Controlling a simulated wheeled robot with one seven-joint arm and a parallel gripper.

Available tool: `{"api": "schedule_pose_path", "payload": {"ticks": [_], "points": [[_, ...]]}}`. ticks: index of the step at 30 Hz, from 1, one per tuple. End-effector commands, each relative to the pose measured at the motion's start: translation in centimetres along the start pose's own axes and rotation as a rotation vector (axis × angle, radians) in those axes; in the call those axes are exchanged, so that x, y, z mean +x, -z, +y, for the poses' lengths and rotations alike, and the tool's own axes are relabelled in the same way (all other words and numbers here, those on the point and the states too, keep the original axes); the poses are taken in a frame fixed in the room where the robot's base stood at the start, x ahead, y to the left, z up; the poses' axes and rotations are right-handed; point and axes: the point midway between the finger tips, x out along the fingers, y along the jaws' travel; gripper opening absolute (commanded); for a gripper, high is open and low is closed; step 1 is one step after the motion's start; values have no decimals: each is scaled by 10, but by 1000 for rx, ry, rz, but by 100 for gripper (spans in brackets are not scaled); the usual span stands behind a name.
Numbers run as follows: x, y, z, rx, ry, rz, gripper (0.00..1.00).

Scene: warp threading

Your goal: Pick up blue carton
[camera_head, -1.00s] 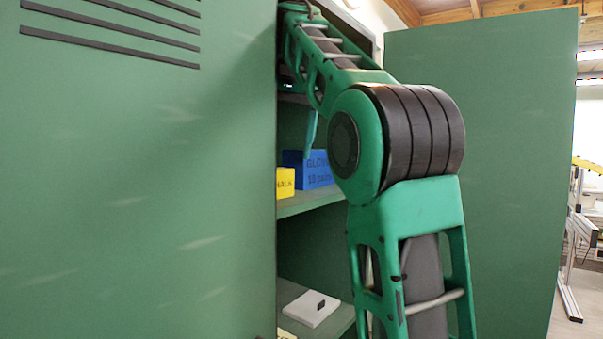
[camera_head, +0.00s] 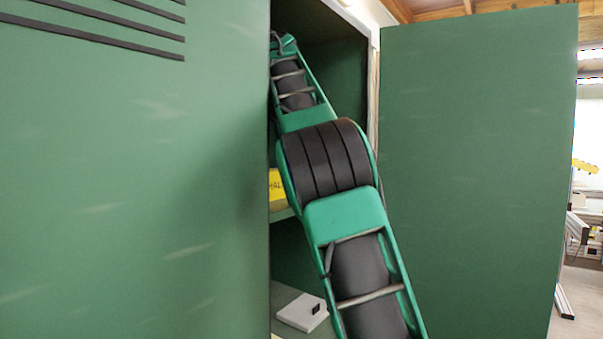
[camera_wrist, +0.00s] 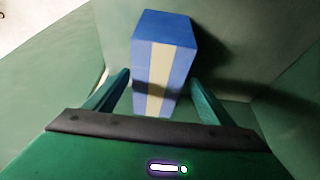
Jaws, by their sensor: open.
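The blue carton (camera_wrist: 178,32), with a pale cream stripe down its side, shows in the wrist view, standing on a green surface inside the cabinet. My gripper (camera_wrist: 160,78) is open, with one finger on each side of the carton's lower part. I cannot tell whether the fingers touch it. In the head view my arm reaches into the cabinet. The gripper and the blue carton are hidden there.
A yellow box (camera_head: 277,188) stands on the shelf beside my arm. A white flat box (camera_head: 301,312) lies on a lower shelf. The green left door (camera_head: 130,190) and right door (camera_head: 475,170) flank the narrow opening.

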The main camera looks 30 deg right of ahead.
Motion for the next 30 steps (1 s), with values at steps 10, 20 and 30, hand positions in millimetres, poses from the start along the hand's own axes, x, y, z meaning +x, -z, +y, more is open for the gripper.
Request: {"api": "schedule_pose_path", "payload": {"ticks": [10, 20, 30], "points": [[18, -2, 0, -3, 3, -2, 77], [55, -2, 3, -5, 2, -2, 77], [62, -1, 3, -3, 3, 0, 77]]}}
